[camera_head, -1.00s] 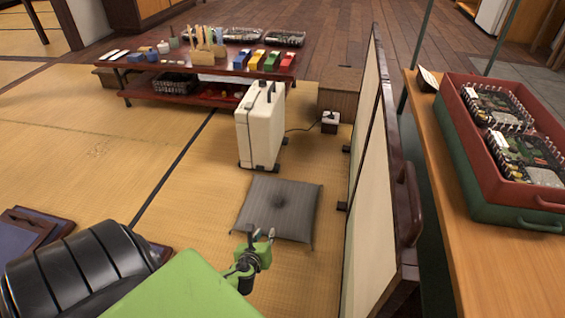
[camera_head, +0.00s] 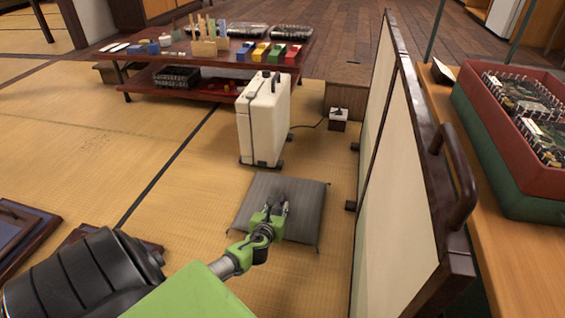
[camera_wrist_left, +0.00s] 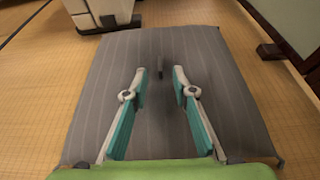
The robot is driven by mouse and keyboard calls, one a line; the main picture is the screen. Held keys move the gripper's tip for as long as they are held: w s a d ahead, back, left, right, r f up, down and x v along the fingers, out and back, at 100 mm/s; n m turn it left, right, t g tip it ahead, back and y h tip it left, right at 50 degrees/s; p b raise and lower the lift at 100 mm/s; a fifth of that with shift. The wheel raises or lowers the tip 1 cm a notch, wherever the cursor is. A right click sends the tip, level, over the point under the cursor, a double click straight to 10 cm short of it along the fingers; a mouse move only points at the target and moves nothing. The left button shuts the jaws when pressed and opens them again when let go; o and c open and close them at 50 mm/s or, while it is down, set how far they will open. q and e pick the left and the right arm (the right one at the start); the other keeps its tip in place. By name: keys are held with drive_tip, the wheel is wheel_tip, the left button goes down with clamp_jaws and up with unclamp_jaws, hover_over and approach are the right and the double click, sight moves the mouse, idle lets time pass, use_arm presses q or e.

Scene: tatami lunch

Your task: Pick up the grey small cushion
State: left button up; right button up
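The grey small cushion (camera_head: 307,206) lies flat on the tatami in front of the white case. It fills much of the left wrist view (camera_wrist_left: 215,62), with a dark tuft at its middle. My left gripper (camera_head: 277,203) is over the near part of the cushion. In the left wrist view its two fingers (camera_wrist_left: 161,85) are spread apart, with only cushion fabric visible between them. Whether the fingertips touch the fabric I cannot tell. My right gripper is not in view.
A white case (camera_head: 262,122) stands just behind the cushion. A folding screen (camera_head: 405,190) stands to the right. A low table (camera_head: 225,68) with blocks is at the back. Dark trays (camera_head: 25,230) lie at the left. Open tatami (camera_head: 195,190) is left of the cushion.

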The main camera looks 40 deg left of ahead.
sight(282, 200)
use_arm(q)
drive_tip(key=b+x, duration=0.3)
drive_tip(key=x, duration=0.2)
drive_tip(key=shift+w+f, duration=0.15)
drive_tip(key=shift+f, duration=0.05)
drive_tip(key=shift+r, duration=0.1)
drive_tip(key=shift+w, duration=0.1)
clamp_jaws()
